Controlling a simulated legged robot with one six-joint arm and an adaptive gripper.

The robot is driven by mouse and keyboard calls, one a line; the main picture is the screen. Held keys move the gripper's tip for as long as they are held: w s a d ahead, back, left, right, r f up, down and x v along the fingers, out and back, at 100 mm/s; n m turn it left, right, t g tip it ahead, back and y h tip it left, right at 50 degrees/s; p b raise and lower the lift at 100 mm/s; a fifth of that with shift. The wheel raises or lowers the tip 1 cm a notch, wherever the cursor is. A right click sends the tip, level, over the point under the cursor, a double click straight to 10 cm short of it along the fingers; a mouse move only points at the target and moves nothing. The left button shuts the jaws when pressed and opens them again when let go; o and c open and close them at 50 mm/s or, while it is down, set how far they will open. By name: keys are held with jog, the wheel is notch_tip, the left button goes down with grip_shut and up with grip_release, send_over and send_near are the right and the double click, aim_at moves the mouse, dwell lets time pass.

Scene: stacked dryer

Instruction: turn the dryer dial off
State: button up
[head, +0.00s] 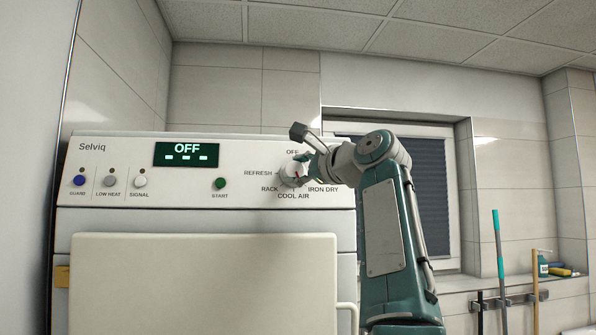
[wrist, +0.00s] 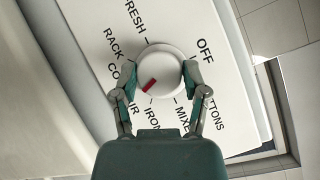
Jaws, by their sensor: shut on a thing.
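The dryer dial (wrist: 160,66) is a round white knob with a red mark. In the wrist view the mark points to the lower left, toward the COOL AIR label, away from the OFF label (wrist: 204,50) at upper right. My gripper (wrist: 160,75) is shut on the dial, with one finger on each side of it. In the head view the dial (head: 293,170) is partly hidden by my gripper, which reaches in from the right. The dryer's display (head: 187,154) reads OFF.
The dryer's panel (head: 120,154) also carries blue, grey and white buttons at left and a green START button (head: 220,183). The white door (head: 200,280) is below. A window and hanging tool handles (head: 498,245) are at right.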

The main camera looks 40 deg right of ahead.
jog(key=shift+w+d+f, duration=0.1)
jog(key=shift+w+f, duration=0.05)
jog(key=shift+f, duration=0.05)
jog(key=o, duration=1.2)
jog(key=shift+c, duration=0.2)
jog(key=shift+r, duration=0.1)
jog(key=shift+s+r, duration=0.1)
jog(key=shift+s, duration=0.6)
jog(key=s, duration=1)
jog(key=shift+s+f, duration=0.2)
jog(key=shift+s, duration=0.1)
